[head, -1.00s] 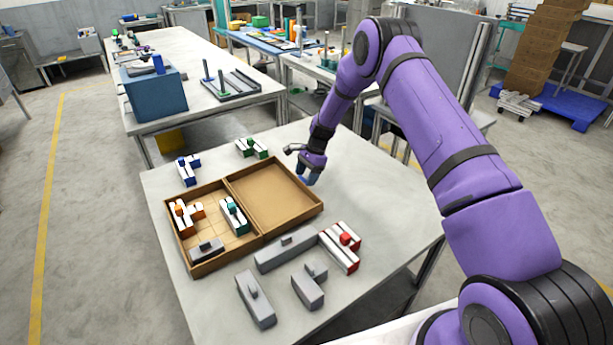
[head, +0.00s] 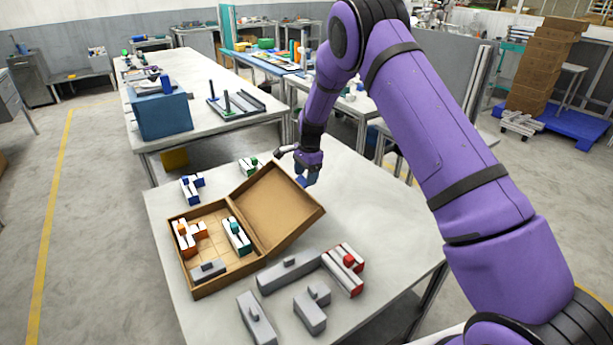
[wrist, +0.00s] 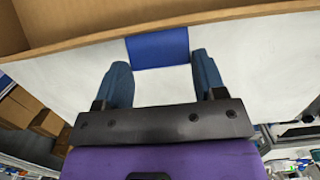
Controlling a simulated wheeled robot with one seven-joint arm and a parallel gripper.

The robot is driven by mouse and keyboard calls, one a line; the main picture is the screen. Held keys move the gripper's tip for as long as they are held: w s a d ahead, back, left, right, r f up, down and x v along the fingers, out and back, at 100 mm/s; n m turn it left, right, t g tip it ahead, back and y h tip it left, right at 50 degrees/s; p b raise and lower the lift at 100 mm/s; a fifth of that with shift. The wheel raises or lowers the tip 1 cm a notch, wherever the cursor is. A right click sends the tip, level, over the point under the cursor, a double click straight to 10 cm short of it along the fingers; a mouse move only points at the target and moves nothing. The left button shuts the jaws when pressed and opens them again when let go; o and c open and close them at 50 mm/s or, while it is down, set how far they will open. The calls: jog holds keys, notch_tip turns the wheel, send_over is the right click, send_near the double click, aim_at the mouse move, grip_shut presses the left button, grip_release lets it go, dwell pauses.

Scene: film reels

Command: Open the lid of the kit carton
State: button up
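The kit carton (head: 190,287) is a brown open box on the near table. Its lid (head: 278,205) is attached along the base's right side and tilted up, inner side showing, its right edge raised off the table. A blue tab (wrist: 158,47) shows beside the lid's cardboard rim in the wrist view. My gripper (head: 308,176) is just beyond the lid's far right edge. In the wrist view, my gripper's two dark blue fingers (wrist: 163,85) are apart, with the tab ahead between them and gaps at both sides. Whether they touch the lid is unclear.
Orange-white (head: 190,236) and teal-white (head: 236,235) pieces and a grey block (head: 208,270) lie in the carton. Grey blocks (head: 256,320) and a red-white piece (head: 343,268) lie in front and right; blue (head: 191,188) and green (head: 250,166) pieces lie behind. Bare table (head: 375,195) is at right.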

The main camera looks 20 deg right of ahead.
jog(key=o, duration=0.4)
jog(key=shift+a, duration=0.15)
notch_tip(320, 180, up, 11)
jog(key=d, duration=0.1)
jog(key=shift+w+f, duration=0.2)
jog(key=shift+d+r, duration=0.1)
jog(key=shift+d, duration=0.05)
jog(key=s+d+r+n+t, duration=0.1)
jog(key=s+d+r+n, duration=0.15)
jog(key=s+r, duration=0.85)
jog(key=s+d+r+n+t, duration=0.2)
jog(key=s+r+n, duration=0.2)
jog(key=s+r, duration=0.7)
jog(key=s+d+r+n+t, duration=0.1)
jog(key=s+n, duration=0.1)
jog(key=s, duration=0.7)
jog(key=s+r+n+h, duration=0.1)
jog(key=s+r+n, duration=0.1)
jog(key=s, duration=0.6)
jog(key=s+d+r+n+t, duration=0.1)
jog(key=s+n, duration=0.3)
jog(key=s, duration=0.5)
jog(key=shift+s+d+r+t, duration=0.2)
jog(key=shift+s+d+t, duration=0.1)
